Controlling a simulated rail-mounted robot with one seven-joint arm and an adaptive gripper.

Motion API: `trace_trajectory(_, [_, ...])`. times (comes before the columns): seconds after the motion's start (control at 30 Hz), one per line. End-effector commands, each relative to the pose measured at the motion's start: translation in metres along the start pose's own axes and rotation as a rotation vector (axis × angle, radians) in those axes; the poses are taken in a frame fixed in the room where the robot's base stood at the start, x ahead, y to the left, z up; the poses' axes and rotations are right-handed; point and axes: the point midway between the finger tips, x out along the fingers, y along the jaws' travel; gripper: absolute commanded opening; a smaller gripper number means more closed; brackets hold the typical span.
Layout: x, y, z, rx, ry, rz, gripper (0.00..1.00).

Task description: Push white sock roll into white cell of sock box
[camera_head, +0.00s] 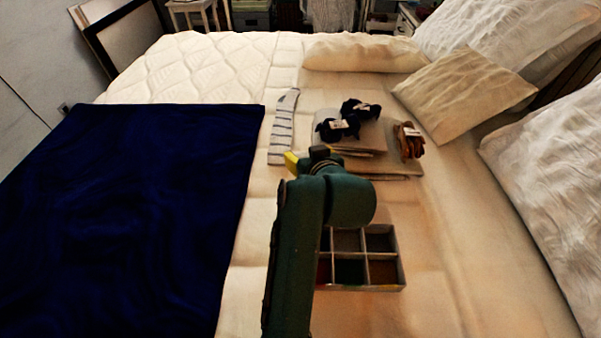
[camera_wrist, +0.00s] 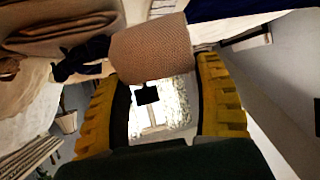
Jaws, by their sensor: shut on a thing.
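My gripper (camera_wrist: 158,68) has yellow ribbed fingers. They are shut on a ribbed roll (camera_wrist: 150,47), taken as the white sock roll, which looks tan in the shade and spans the fingertips in the wrist view. A dark square tag (camera_wrist: 147,95) shows below it. In the head view my arm hides the roll and most of the gripper; one yellow finger part (camera_head: 291,162) shows. The sock box (camera_head: 403,270) lies on the bed below and right of the gripper, its left part hidden by my arm. Its visible cells look empty; I cannot make out the white cell.
Behind the gripper lie a striped sock (camera_head: 283,125), dark navy rolls (camera_head: 338,129) on folded cloths (camera_head: 385,167), and a brown bundle (camera_head: 409,142). A navy blanket (camera_head: 130,220) covers the left. Pillows (camera_head: 465,90) lie at the right. The bed right of the box is clear.

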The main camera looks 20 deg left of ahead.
Motion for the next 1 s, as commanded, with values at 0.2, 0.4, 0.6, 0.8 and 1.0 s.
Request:
trace_trajectory(0.2, [-0.036, 0.043, 0.019, 0.109, -0.014, 0.192, 0.45])
trace_trajectory(0.4, [-0.082, 0.063, 0.055, 0.172, -0.017, 0.302, 0.45])
trace_trajectory(0.6, [-0.114, 0.059, 0.101, 0.191, -0.014, 0.337, 0.45])
trace_trajectory(0.8, [-0.119, 0.06, 0.108, 0.192, -0.007, 0.344, 0.45])
trace_trajectory(1.0, [-0.117, 0.06, 0.11, 0.192, -0.008, 0.343, 0.45])
